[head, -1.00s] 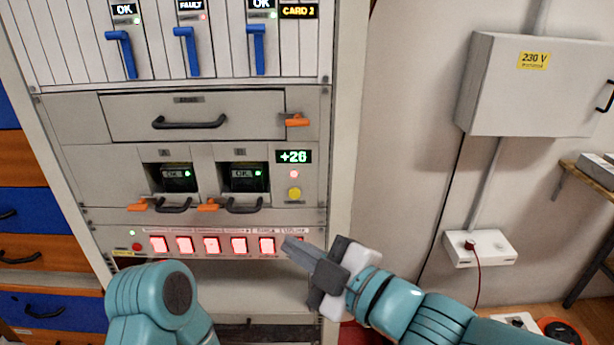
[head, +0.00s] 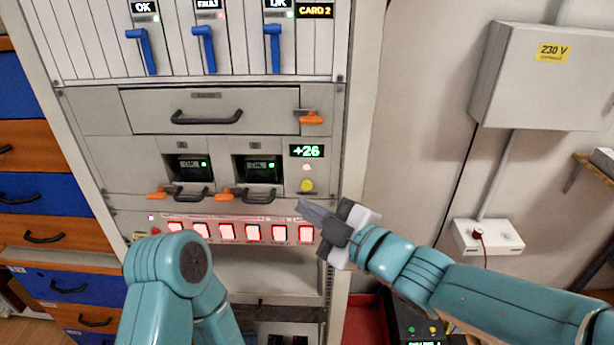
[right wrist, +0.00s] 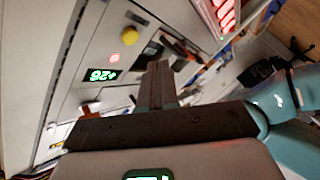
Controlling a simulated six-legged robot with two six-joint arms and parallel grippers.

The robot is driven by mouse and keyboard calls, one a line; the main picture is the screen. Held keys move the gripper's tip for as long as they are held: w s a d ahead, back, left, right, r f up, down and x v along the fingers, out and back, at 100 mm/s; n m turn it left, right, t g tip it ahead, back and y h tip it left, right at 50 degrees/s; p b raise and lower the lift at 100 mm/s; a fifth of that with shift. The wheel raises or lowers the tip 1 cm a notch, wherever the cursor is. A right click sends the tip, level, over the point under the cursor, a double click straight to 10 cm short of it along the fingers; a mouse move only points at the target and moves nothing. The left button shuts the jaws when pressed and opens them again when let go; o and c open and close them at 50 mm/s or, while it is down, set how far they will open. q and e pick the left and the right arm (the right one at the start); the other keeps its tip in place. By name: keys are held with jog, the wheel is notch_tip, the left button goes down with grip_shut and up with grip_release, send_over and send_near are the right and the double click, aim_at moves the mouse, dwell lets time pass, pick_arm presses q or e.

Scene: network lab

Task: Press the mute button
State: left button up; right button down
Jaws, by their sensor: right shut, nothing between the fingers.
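A round yellow button (head: 306,186) sits on the rack panel under a red lamp and a green "+26" display (head: 307,151). No label on it is readable, so I cannot confirm that it is the mute button. In the right wrist view the yellow button (right wrist: 130,36) is just beyond and left of my fingertips. My right gripper (head: 303,208) is shut and empty, its tips a little below the button in the head view, apparently short of the panel. My left arm shows at the lower left, but its gripper is not in view.
A row of lit red-white buttons (head: 253,232) runs below. Orange latches (head: 224,194) and black handles (head: 206,118) stick out of the rack. Blue levers (head: 272,50) are above. A grey 230 V box (head: 545,80) hangs on the right wall.

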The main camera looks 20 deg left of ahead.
aim_at(307, 185)
jog(key=shift+w+a+p, duration=0.2)
jog(key=shift+w, duration=0.45)
jog(key=shift+w+a+p, duration=0.2)
jog(key=shift+w, duration=0.4)
jog(key=shift+w, duration=0.1)
dwell(1.1)
jog(key=shift+w+a, duration=0.15)
jog(key=shift+w, duration=0.15)
jog(key=shift+w+p, duration=0.35)
jog(key=shift+p, duration=0.05)
dwell(0.4)
dwell(0.4)
jog(key=shift+s+f+b, duration=0.1)
jog(key=shift+s+b, duration=0.25)
jog(key=shift+b, duration=0.1)
jog(key=shift+s, duration=0.4)
